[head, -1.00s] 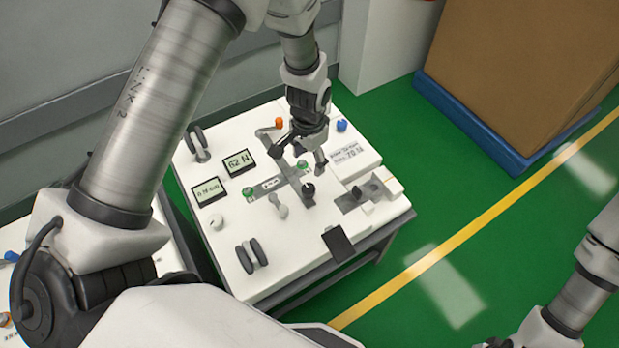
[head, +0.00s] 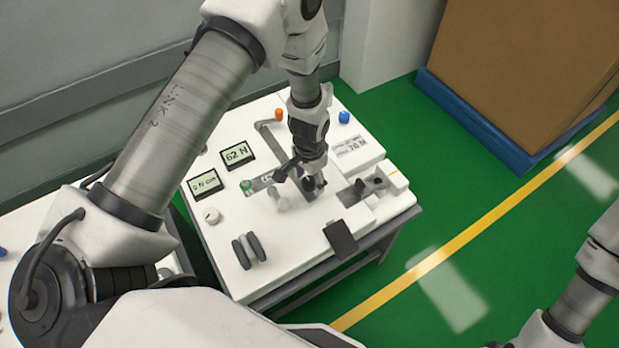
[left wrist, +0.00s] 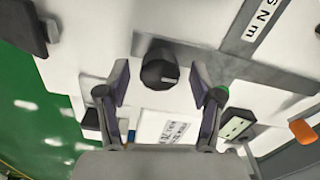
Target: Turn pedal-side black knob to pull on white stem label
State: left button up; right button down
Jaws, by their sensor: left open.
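A black knob (left wrist: 160,68) shows in the left wrist view, on the white panel beside a grey strip. It stands ahead of and between the fingertips of my left gripper (left wrist: 159,84), which is open. I see clear gaps beside the knob. In the head view the left gripper (head: 299,178) is low over the panel, at the black knob (head: 314,185), and partly hides it. A black pedal-like plate (head: 340,237) sits at the panel's front edge. A white label (left wrist: 165,128) has text too small to read.
Two displays (head: 238,154), a white dial (head: 212,215), grey rollers (head: 248,250), an orange knob (head: 279,114) and a blue knob (head: 344,117) surround the work area. A grey slotted fixture (head: 362,188) stands right of the gripper. Green floor lies beyond the cart.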

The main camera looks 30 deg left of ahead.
pick_arm(q)
jog(key=c, duration=1.1)
jog(key=shift+c, duration=0.2)
jog(key=shift+n, duration=0.3)
jog(key=shift+n+p, duration=0.5)
jog(key=shift+n, duration=0.4)
jog(key=n+p, duration=0.1)
jog(key=n, duration=0.8)
jog(key=shift+p, duration=0.4)
jog(key=shift+n, duration=0.3)
